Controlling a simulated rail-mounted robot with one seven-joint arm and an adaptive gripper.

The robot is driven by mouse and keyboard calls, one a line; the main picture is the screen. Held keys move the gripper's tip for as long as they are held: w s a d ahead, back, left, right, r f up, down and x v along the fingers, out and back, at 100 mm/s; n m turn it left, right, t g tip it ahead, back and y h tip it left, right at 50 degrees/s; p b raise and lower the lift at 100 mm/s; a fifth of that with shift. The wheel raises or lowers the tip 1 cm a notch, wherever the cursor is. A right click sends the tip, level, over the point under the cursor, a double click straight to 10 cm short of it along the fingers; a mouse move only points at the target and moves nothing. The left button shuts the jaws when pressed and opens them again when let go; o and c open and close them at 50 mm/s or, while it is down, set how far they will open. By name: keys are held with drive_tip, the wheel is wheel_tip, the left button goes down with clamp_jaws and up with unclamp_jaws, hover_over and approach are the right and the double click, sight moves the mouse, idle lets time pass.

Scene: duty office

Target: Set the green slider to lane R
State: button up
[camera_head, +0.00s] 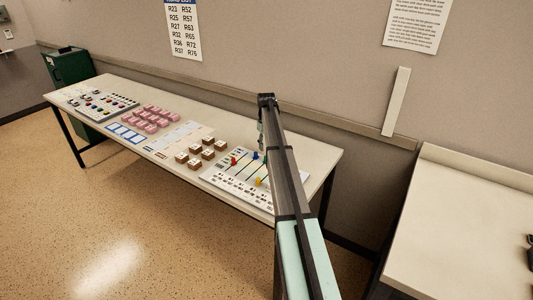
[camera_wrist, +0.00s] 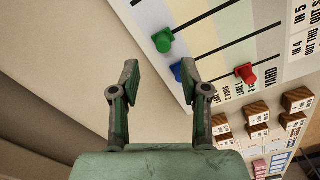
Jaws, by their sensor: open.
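The green slider (camera_wrist: 163,40) shows in the wrist view as a knob near one end of a black slot on the white slider board (camera_wrist: 208,87). A blue slider (camera_wrist: 178,70) is just beside it, and a red slider (camera_wrist: 245,74) is on another slot to the right. My gripper (camera_wrist: 160,68) is open and empty, its fingers apart, with the green slider just beyond the fingertips in the picture. In the head view the board (camera_head: 212,176) lies at the table's right end, partly hidden by my arm. I cannot make out the green slider there or read the lane letters.
A yellow slider (camera_head: 260,182) also shows on the board. Brown stamped blocks (camera_head: 194,163) stand left of it, then pink blocks (camera_head: 152,118) and a button panel (camera_head: 108,104) on the table (camera_head: 95,84). A wall ledge (camera_head: 220,78) runs behind.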

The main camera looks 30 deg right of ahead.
drive_tip(key=shift+r, duration=2.65)
drive_tip(key=shift+r, duration=0.1)
